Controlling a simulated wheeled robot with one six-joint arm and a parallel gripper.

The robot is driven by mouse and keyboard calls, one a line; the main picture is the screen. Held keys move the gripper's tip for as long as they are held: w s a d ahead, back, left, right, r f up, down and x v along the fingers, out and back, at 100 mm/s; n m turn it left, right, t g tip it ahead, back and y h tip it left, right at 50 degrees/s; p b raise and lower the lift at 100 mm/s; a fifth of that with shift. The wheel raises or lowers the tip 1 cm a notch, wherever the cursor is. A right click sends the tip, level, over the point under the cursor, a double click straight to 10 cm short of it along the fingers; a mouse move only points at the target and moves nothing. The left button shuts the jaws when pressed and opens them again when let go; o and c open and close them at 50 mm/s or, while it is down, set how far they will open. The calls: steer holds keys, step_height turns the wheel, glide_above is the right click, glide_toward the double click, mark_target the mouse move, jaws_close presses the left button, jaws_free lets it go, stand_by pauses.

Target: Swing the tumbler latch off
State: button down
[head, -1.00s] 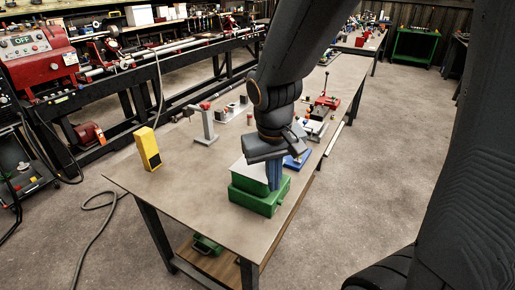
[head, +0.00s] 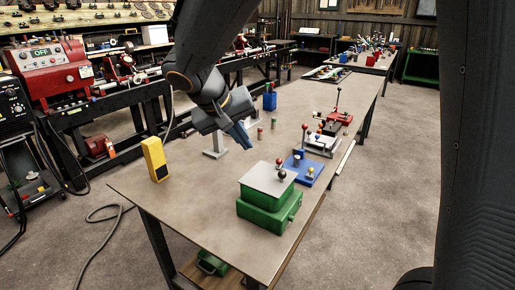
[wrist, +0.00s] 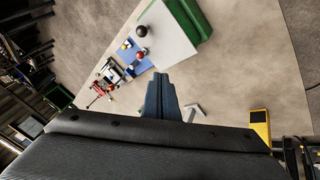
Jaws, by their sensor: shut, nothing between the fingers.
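My gripper (head: 246,147) is shut and empty, in the air above the table, left of and behind the green box (head: 268,215). Its blue fingers (wrist: 158,80) lie together in the wrist view. The box has a pale grey top plate (head: 262,180). A black knob (head: 282,175) and a red knob (head: 279,161) stand at the plate's back right edge. In the wrist view the black knob (wrist: 142,31) and red knob (wrist: 141,51) are left of the fingertips, apart from them. I cannot tell which part is the tumbler latch.
A blue plate fixture (head: 310,178) sits behind the box. A white fixture (head: 322,146) and a red lever device (head: 338,118) stand farther back. A grey stand (head: 215,152) is below my arm. A yellow block (head: 155,160) stands at left. The table's front left is clear.

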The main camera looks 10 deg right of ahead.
mark_target(280, 161)
steer(key=p+x, duration=0.1)
steer(key=x, duration=0.8)
steer(key=shift+d+f+p, duration=0.2)
steer(key=shift+f+p, duration=0.05)
steer(key=shift+p, duration=0.05)
steer(key=shift+d+p, duration=0.5)
steer(key=shift+d, duration=0.7)
steer(key=shift+d+f, duration=0.2)
steer(key=shift+d, duration=0.45)
